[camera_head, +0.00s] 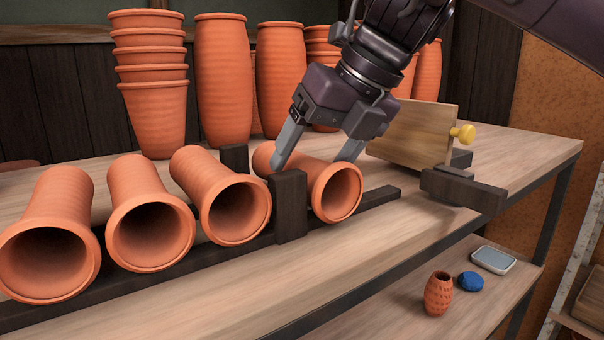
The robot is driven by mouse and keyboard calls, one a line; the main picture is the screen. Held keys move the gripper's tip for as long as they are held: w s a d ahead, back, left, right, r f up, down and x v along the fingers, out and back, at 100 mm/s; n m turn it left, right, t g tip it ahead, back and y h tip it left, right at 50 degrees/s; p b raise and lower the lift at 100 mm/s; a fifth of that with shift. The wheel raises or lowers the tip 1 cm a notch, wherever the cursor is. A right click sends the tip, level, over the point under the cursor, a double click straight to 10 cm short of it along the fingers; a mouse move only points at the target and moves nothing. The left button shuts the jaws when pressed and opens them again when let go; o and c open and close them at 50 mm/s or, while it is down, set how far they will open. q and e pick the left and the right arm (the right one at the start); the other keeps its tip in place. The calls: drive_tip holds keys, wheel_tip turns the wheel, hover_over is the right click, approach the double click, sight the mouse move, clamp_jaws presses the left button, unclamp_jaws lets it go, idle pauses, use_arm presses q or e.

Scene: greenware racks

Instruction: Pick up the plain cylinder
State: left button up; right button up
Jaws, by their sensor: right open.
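The plain cylinder (302,173) is an orange clay tube lying on its side, its open end facing me, with no wide flared collar. It is the rightmost of a row of tubes on the shelf, just right of a dark upright block (291,207), which hides part of its left side. My right gripper (313,161) comes down from above, open, with one finger at the left of the tube and the other at its right. I cannot tell whether the fingers touch it. My left gripper is not in view.
Three flared tubes (151,232) lie to the left along a dark rail (130,282). Stacked pots (155,115) and tall vases (224,85) stand behind. A wooden board (411,135) with a yellow knob (463,134) stands right. A small pierced pot (438,294) sits on the lower shelf.

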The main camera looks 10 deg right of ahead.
drive_tip(key=x, duration=0.2)
drive_tip(key=shift+w+a+f, duration=0.15)
drive_tip(key=shift+w+a, duration=0.15)
drive_tip(key=shift+w+a+f, duration=0.15)
drive_tip(key=shift+w+f, duration=0.05)
drive_tip(key=shift+f, duration=0.05)
drive_tip(key=shift+s, duration=0.2)
drive_tip(key=shift+c, duration=0.2)
drive_tip(key=shift+d+r, duration=0.1)
drive_tip(key=shift+d, duration=0.1)
drive_tip(key=shift+c, duration=1.2)
drive_tip(key=shift+a, duration=0.1)
drive_tip(key=c, duration=1)
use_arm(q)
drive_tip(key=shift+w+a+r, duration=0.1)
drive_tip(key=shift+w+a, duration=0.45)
use_arm(e)
drive_tip(key=shift+r, duration=0.1)
